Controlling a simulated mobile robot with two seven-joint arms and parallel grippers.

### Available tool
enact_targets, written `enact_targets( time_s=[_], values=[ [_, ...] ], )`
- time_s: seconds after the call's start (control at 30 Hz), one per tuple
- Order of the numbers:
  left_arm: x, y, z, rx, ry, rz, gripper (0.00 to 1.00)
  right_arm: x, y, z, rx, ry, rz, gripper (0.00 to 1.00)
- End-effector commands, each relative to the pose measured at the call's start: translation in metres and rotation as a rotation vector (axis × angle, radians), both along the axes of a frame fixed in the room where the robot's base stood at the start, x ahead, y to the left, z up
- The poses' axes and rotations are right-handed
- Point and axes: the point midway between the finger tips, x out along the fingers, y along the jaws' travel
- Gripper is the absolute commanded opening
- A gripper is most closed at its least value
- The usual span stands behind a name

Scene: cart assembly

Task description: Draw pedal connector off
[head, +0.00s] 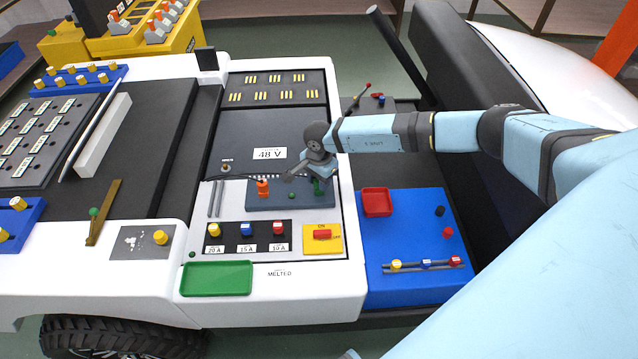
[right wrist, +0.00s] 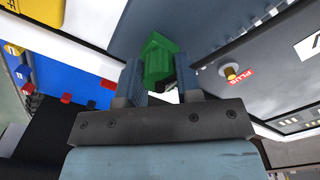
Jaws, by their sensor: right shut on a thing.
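A green connector (head: 319,188) is at the right end of the slate-grey strip (head: 275,199) below the 48 V label. No readable label shows that it is the pedal one. My right gripper (head: 313,181) is at this end of the strip, its arm coming in from the right. In the right wrist view its two fingers (right wrist: 160,82) are shut on the green connector (right wrist: 158,58). I cannot tell whether the connector is still seated. An orange connector (head: 262,187) stands upright at the strip's left part. My left gripper is not in view.
A green tray (head: 216,279) lies at the front of the white cart body. A blue panel (head: 410,275) with a red tray (head: 377,202) is at the right. Coloured fuses and a yellow switch plate (head: 323,249) lie in front of the strip. Dark cables run behind the strip.

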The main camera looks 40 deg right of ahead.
Motion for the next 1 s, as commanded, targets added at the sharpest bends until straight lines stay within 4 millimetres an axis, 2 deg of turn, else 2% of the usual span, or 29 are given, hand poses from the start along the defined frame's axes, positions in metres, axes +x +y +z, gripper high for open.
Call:
enact_targets(
  time_s=[0.27,0.77,1.0],
  values=[
    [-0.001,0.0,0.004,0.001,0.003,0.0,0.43,0.001,0.0,0.01,0.0,-0.002,0.0,0.04],
    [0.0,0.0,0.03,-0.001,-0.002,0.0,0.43,0.0,0.0,0.049,0.0,-0.001,0.0,0.04],
    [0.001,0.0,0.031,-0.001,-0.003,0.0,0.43,0.0,0.0,0.05,0.0,0.0,-0.001,0.04]
  ],
)
